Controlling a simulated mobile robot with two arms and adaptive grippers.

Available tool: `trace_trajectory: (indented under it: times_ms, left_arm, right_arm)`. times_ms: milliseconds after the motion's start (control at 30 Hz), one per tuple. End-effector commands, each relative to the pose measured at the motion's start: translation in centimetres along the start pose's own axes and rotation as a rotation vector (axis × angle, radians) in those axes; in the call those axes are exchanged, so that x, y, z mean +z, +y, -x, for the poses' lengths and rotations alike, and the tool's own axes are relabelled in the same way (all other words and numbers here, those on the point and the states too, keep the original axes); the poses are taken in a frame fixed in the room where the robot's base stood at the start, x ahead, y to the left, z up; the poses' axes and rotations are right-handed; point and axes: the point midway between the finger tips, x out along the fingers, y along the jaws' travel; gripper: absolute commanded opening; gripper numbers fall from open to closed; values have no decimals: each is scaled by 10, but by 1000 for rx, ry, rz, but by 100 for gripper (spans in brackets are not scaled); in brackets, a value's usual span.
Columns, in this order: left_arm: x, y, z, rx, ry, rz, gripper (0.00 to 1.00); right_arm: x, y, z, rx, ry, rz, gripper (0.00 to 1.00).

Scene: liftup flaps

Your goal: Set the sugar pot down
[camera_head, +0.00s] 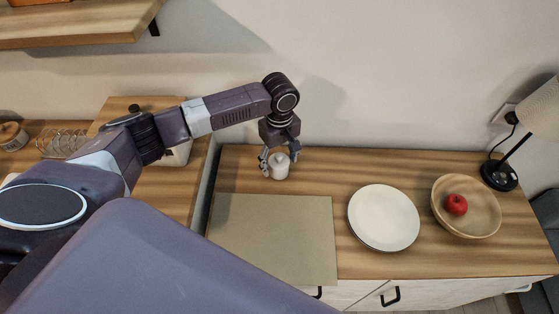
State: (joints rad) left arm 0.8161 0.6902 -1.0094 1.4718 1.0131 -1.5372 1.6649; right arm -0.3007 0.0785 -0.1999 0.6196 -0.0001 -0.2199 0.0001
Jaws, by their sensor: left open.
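The sugar pot (279,168) is a small white pot with a rounded top. It stands upright near the back left of the wooden cabinet top (320,172), behind a grey-beige mat. My left gripper (279,158) points down over it, with one finger on each side of the pot. Its fingers are open. Whether a finger still touches the pot cannot be told. My right gripper is not in the view.
The flat mat (275,235) lies in front of the pot. To the right are a white plate (383,218), a wooden bowl (478,222) holding a red apple (456,204), and a lamp (500,174). The wall (390,80) is close behind.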

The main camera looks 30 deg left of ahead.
Motion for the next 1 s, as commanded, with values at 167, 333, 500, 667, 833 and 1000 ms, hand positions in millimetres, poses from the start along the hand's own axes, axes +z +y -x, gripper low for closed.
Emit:
trace_trajectory:
  times_ms: [167,333,500,667,833,1000]
  left_arm:
    - [0,1,13,3,0,1,61]
    - [-1,2,46,6,1,-1,61]
    - [0,2,83,5,1,0,61]
    - [0,1,108,3,0,0,61]
    - [0,1,121,1,-1,0,61]
    - [0,0,123,0,-1,0,61]
  right_arm:
    - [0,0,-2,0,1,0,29]
    - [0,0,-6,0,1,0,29]
    - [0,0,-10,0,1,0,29]
    - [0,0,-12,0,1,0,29]
    - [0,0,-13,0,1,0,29]
    - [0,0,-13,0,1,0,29]
